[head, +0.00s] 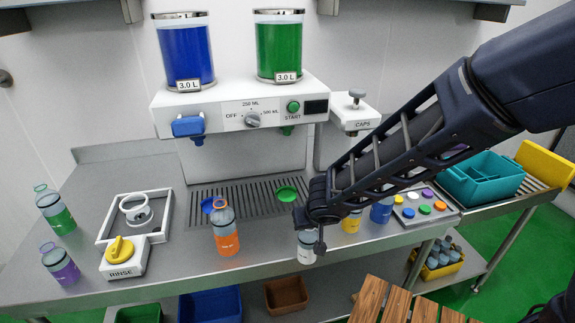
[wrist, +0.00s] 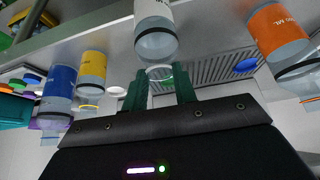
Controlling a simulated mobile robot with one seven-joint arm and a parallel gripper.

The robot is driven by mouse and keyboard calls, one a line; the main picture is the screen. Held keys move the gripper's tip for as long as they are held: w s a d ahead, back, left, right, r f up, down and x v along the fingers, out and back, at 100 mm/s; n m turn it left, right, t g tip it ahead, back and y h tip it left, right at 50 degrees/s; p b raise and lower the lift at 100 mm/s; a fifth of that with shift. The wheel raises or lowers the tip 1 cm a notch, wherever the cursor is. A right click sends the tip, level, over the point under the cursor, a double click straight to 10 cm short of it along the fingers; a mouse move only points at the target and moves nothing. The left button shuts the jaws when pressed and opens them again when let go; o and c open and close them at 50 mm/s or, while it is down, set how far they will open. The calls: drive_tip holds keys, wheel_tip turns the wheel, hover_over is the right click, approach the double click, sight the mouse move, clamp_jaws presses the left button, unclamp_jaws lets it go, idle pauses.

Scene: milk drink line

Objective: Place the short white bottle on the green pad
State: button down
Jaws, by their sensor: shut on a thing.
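The short white bottle (head: 306,248), with a white label and clear body, is upright near the counter's front edge; I cannot tell whether its base touches the counter. My gripper (wrist: 160,80) is shut on this bottle's clear upper end; the bottle (wrist: 155,35) shows between and beyond the green fingers in the wrist view. In the head view my arm's end covers the bottle's top and the fingers. The green pad (head: 287,194) is a small round disc on the slotted drip tray, behind and left of the bottle, with nothing on it.
An orange bottle (head: 226,236) stands left of the white one, before a blue pad (head: 207,205). Yellow (head: 351,222) and blue (head: 381,211) bottles stand to the right. The dispenser (head: 245,105) overhangs the drip tray (head: 240,200). A rinse unit (head: 123,258) stands left.

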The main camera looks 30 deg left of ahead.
drive_tip(key=w+a, duration=2)
drive_tip(key=w, duration=0.2)
drive_tip(key=shift+w+a, duration=0.15)
drive_tip(key=shift+a, duration=0.15)
idle(0.5)
drive_tip(key=shift+f, duration=0.15)
drive_tip(key=c, duration=1.1)
unclamp_jaws()
drive_tip(key=s+d+r, duration=0.4)
drive_tip(key=s+d, duration=0.6)
drive_tip(key=shift+s+r, duration=0.25)
drive_tip(key=shift+s, duration=0.1)
